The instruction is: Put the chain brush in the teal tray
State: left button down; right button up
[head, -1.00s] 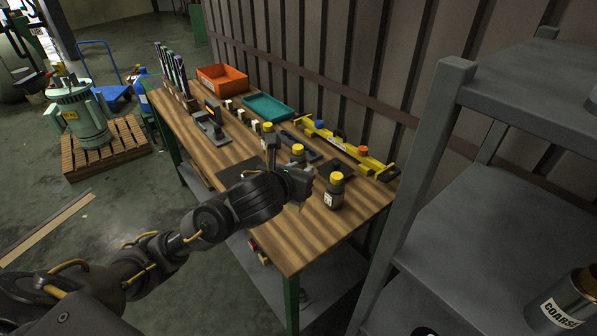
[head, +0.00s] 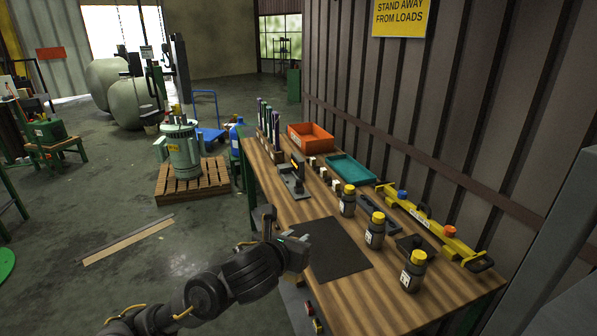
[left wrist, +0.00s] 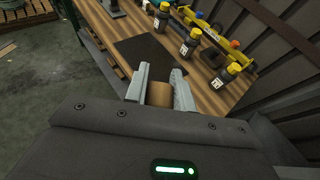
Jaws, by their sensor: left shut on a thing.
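My left gripper (head: 298,252) is over the bench's near left edge, by the front of the black mat. In the left wrist view its two grey fingers (left wrist: 159,86) are shut on a brown, wood-coloured rounded piece (left wrist: 158,95), which looks like the chain brush's handle. The rest of the brush is hidden, and the head view does not show it clearly. The teal tray (head: 350,171) lies at the back of the bench, beside the orange bin, and looks empty. The gripper is well apart from the tray. My right gripper is not in view.
Several yellow-capped dark bottles (head: 375,231) stand right of the mat (head: 318,250). A yellow bar tool (head: 430,222) lies along the back edge. An orange bin (head: 310,138), a dark stand (head: 292,182) and small pale blocks (head: 322,173) are farther back. The mat is clear.

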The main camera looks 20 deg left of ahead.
aim_at(342, 165)
jog(key=u, duration=1.7)
jog(key=i, duration=3.45)
jog(key=z, duration=3.45)
jog(key=i, duration=0.45)
jog(key=u, duration=0.1)
